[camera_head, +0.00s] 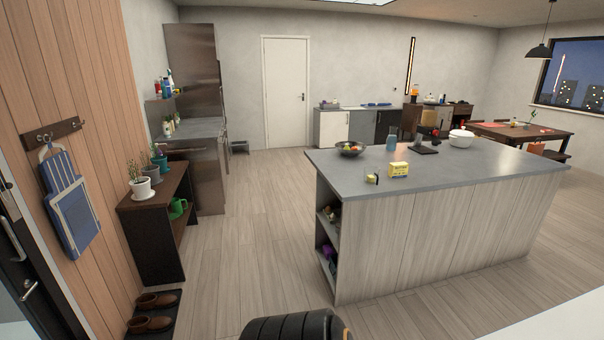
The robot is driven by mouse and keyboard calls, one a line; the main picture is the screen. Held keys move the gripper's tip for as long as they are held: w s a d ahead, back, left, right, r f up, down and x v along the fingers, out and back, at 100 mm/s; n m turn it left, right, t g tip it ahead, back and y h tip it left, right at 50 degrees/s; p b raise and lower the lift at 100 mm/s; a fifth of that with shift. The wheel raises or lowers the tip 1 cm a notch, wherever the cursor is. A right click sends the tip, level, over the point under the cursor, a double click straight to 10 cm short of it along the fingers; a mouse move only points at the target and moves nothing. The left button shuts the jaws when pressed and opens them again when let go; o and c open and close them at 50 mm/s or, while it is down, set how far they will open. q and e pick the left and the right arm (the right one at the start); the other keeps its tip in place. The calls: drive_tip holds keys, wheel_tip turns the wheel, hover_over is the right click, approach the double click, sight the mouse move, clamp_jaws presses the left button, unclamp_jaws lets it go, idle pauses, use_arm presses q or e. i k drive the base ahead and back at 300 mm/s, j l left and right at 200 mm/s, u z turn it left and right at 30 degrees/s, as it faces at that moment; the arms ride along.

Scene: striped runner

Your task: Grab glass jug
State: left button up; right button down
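A small blue-grey, see-through vessel (391,143) stands upright on the grey top of the kitchen island (440,172), towards its back edge. It looks like the glass jug, but it is too small to make out a handle or spout. Nothing touches it that I can see. Neither of my grippers is in view. A dark rounded part at the bottom edge seems to be mine.
On the island are a fruit bowl (350,149), a yellow box (398,169), and a white pot (461,138). A dark shelf (157,215) with potted plants and shoes (150,324) line the left wall. The wooden floor (255,220) between is clear.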

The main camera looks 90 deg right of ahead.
sight(371, 174)
drive_tip(key=z, duration=3.35)
drive_tip(key=i+j+z, duration=0.2)
drive_tip(key=i+j, duration=0.5)
drive_tip(key=i+j+z, duration=0.2)
drive_tip(key=i+j, duration=0.55)
drive_tip(key=j, duration=0.1)
